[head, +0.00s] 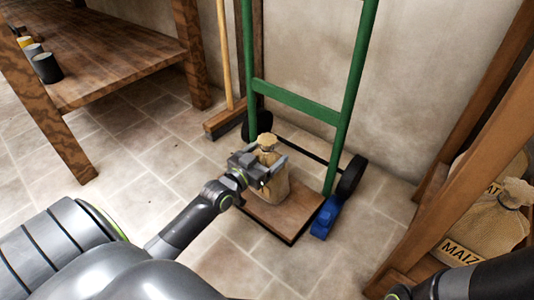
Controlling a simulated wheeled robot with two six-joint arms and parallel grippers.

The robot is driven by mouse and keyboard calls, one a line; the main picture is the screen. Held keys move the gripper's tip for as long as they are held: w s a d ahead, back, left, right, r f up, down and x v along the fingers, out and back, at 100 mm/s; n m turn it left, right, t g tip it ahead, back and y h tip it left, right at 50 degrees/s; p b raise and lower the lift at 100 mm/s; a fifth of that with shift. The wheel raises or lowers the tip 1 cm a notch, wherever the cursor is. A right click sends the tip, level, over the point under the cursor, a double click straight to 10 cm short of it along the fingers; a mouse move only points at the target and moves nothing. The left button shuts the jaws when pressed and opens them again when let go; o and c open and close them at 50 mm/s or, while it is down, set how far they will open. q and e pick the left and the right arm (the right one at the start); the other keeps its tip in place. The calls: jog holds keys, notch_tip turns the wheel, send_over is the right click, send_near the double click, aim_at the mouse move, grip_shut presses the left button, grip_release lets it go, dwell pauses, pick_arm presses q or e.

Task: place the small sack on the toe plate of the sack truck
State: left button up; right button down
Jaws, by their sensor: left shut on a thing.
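The small sack (275,184) is tan with a tied neck and stands upright over the toe plate. My left gripper (265,168) is shut on it just below the neck. The sack truck (293,101) has a green frame and black wheels and stands upright by the wall. Its brown toe plate (287,222) lies low on the floor in front. The sack's base appears at or just above the plate's back left part; I cannot tell if it touches. My right arm shows at the bottom right, but its gripper is out of view.
A blue block (325,217) sits against the plate's right side. A broom (226,120) leans on the wall behind left. A wooden table (115,60) with several small tins stands left. A wooden rack with maize sacks (485,228) stands right. Floor left of the plate is clear.

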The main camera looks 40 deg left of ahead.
pick_arm(q)
jog(key=o, duration=2)
jog(key=shift+s+r, duration=0.15)
jog(key=shift+s, duration=0.1)
jog(key=s, duration=0.3)
jog(key=s+p, duration=0.1)
jog(key=s, duration=0.3)
jog(key=s+a, duration=0.1)
jog(key=s, duration=0.3)
jog(key=shift+s, duration=0.25)
jog(key=shift+s, duration=0.1)
